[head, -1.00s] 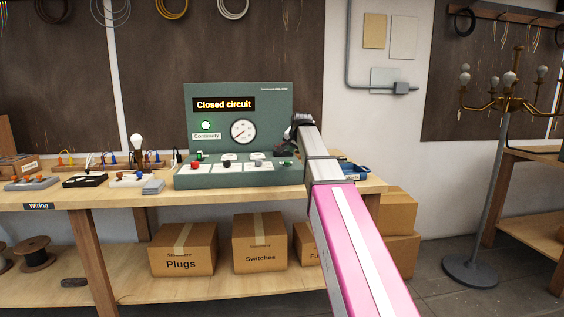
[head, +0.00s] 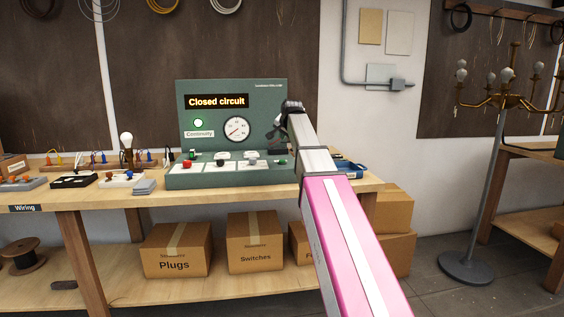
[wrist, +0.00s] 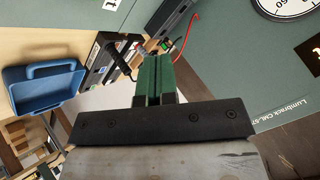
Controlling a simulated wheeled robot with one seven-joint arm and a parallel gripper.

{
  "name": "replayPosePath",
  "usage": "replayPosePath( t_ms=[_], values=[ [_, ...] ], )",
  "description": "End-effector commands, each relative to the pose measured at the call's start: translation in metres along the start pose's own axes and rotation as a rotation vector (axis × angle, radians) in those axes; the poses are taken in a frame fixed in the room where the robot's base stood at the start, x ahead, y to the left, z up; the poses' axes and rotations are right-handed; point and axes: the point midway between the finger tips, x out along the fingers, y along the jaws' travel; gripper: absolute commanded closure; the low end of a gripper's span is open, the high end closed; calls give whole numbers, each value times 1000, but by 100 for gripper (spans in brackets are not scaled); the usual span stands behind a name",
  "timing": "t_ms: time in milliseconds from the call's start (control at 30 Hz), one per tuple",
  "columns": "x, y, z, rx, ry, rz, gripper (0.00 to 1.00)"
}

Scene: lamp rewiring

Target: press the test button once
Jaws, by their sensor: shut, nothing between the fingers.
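The green test console (head: 181,125) stands on the bench. I cannot read which control is marked test. My gripper (head: 271,135) is above the panel's right part, apart from it, in front of the upright face. In the wrist view its green fingers (wrist: 154,62) are shut and empty, pointing toward the panel's edge.
A blue tray (head: 350,169) lies right of the console; it also shows in the wrist view (wrist: 45,88). Wiring blocks and a bulb (head: 126,140) stand to the left. Cardboard boxes (head: 178,250) fill the lower shelf. A brass lamp stand (head: 489,190) stands at the right.

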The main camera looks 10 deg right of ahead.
Motion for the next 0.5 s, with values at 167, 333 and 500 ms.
replayPosePath(
  t_ms=[167,333,500],
  values=[
    [16,13,13,0,-2,2,100],
    [31,24,24,0,-3,2,100],
    [42,32,32,0,-1,1,100]
  ],
)
